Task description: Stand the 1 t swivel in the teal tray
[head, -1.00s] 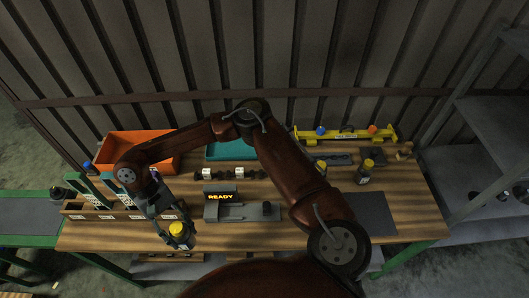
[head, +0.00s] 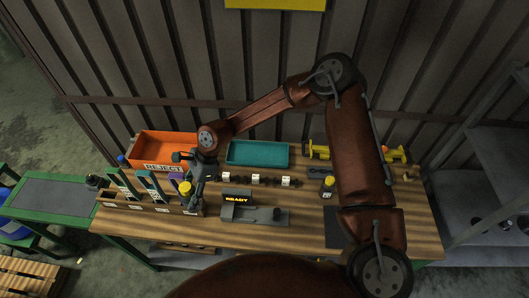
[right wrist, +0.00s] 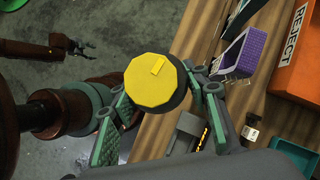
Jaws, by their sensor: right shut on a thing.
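My right gripper (head: 190,191) is shut on a yellow-topped swivel (head: 185,187). It holds the swivel over the left part of the bench, by the wooden rack. In the right wrist view the round yellow top (right wrist: 155,82) sits between the two fingers (right wrist: 160,110); its rating cannot be read. The teal tray (head: 258,154) lies at the back middle of the bench and looks empty; its corner shows in the right wrist view (right wrist: 290,152). What looks like my left gripper (right wrist: 72,45) is far off at the upper left of the right wrist view, its jaws unclear.
The orange REJECT bin (head: 163,167) stands left of the teal tray. A wooden rack (head: 130,206) with upright parts lines the left front. A grey READY device (head: 255,212) sits mid-bench, with small labelled parts (head: 256,180) behind it. Another yellow-topped piece (head: 328,187) stands to the right.

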